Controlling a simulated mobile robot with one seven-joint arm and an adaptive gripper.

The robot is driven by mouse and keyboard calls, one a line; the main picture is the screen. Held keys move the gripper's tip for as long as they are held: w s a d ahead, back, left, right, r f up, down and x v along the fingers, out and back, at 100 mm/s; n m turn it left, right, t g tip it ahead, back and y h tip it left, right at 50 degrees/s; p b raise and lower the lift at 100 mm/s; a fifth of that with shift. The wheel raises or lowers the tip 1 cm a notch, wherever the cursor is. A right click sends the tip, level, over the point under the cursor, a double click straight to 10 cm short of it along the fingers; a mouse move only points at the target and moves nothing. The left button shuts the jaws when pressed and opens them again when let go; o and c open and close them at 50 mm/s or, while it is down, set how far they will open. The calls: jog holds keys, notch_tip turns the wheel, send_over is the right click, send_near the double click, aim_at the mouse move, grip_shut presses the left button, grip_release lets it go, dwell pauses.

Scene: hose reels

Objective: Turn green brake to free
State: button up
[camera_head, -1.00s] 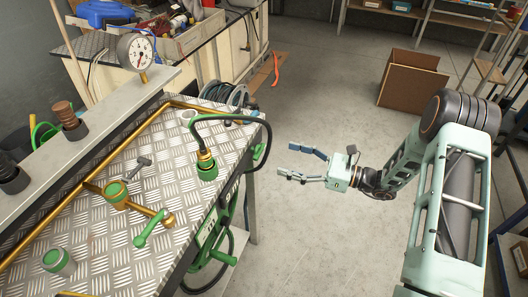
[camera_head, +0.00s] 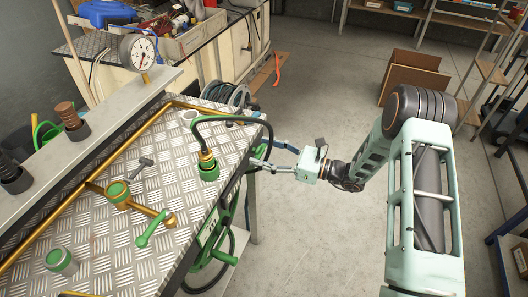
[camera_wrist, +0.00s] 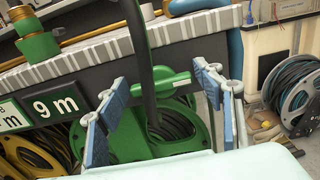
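A green reel (camera_wrist: 190,130) with dark hose hangs under the table edge in the wrist view. A green lever (camera_wrist: 176,84), apparently the brake, juts out across its top, partly crossed by a black hose. The reel also shows below the table in the head view (camera_head: 222,238). My gripper (camera_wrist: 165,92) is open, its blue-padded fingers on either side of the lever and hose. Nothing appears gripped; contact is unclear. In the head view my gripper (camera_head: 265,152) is at the table's right edge, covering the lever area.
The black hose (camera_head: 238,119) arcs from a green fitting (camera_head: 208,167) on the metal tabletop (camera_head: 112,243) over the edge. A "9 m" sign (camera_wrist: 53,106) is left of the reel. Another reel (camera_wrist: 294,92) stands at right. A green-handled valve (camera_head: 152,230) is on the table.

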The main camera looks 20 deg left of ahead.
jog(key=c, duration=0.8)
jog(key=shift+b, duration=0.4)
jog(key=shift+s+f+n+b, duration=0.15)
jog(key=shift+n+b, duration=4.3)
jog(key=shift+b, duration=0.35)
jog(key=shift+s+f+n+b, duration=0.1)
jog(key=shift+f+n+b, duration=0.05)
jog(key=shift+n+b, duration=4.5)
jog(key=o, duration=1.2)
jog(key=shift+r, duration=0.1)
jog(key=shift+d, duration=0.1)
